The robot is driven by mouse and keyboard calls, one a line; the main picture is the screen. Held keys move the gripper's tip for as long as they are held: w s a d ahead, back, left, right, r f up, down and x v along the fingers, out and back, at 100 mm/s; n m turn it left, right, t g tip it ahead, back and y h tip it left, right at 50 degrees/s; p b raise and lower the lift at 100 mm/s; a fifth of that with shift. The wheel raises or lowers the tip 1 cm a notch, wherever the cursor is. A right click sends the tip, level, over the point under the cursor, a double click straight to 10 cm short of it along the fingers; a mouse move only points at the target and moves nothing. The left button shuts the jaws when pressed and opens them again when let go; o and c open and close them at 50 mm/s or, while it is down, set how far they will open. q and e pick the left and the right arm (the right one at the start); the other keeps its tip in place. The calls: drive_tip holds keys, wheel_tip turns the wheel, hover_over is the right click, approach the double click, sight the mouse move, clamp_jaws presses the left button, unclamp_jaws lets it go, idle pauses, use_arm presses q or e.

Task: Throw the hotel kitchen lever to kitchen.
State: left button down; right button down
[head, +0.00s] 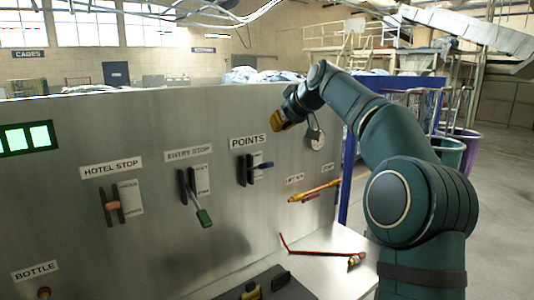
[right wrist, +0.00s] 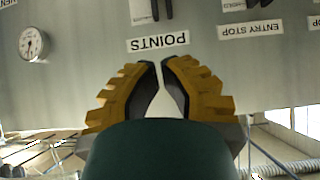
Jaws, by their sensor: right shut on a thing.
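A lever with a blue handle (head: 263,165) stands in a dark slot under the POINTS sign (head: 248,142) on the grey metal panel. No sign that I can read says hotel kitchen; the small label beside this lever is too small to read. My right gripper (head: 277,122), with yellow fingers, is above and to the right of the blue handle, apart from it. In the right wrist view its fingers (right wrist: 160,75) are close together below the upside-down POINTS sign (right wrist: 158,42). What they hold cannot be made out. My left gripper is not in view.
A lever with a green handle (head: 204,217) is under ENTRY STOP, and an orange-handled one (head: 113,206) under HOTEL STOP. A round gauge (head: 315,139) is right of my gripper.

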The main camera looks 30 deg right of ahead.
drive_tip(key=shift+f, duration=0.1)
drive_tip(key=p, duration=0.1)
hover_over(257, 167)
drive_tip(key=d, duration=0.2)
drive_tip(key=f, duration=0.6)
drive_tip(key=shift+s+d+f, duration=0.1)
drive_tip(key=shift+s+f, duration=0.15)
drive_tip(key=shift+s, duration=0.1)
drive_tip(key=shift+s+f+b, duration=0.25)
drive_tip(key=shift+f, duration=0.2)
drive_tip(key=shift+s+f+b, duration=0.2)
drive_tip(key=shift+f+b, duration=0.05)
drive_tip(key=shift+f, duration=0.2)
drive_tip(key=shift+s+d+f, duration=0.1)
drive_tip(key=shift+s+f, duration=0.35)
drive_tip(key=shift+f, duration=0.35)
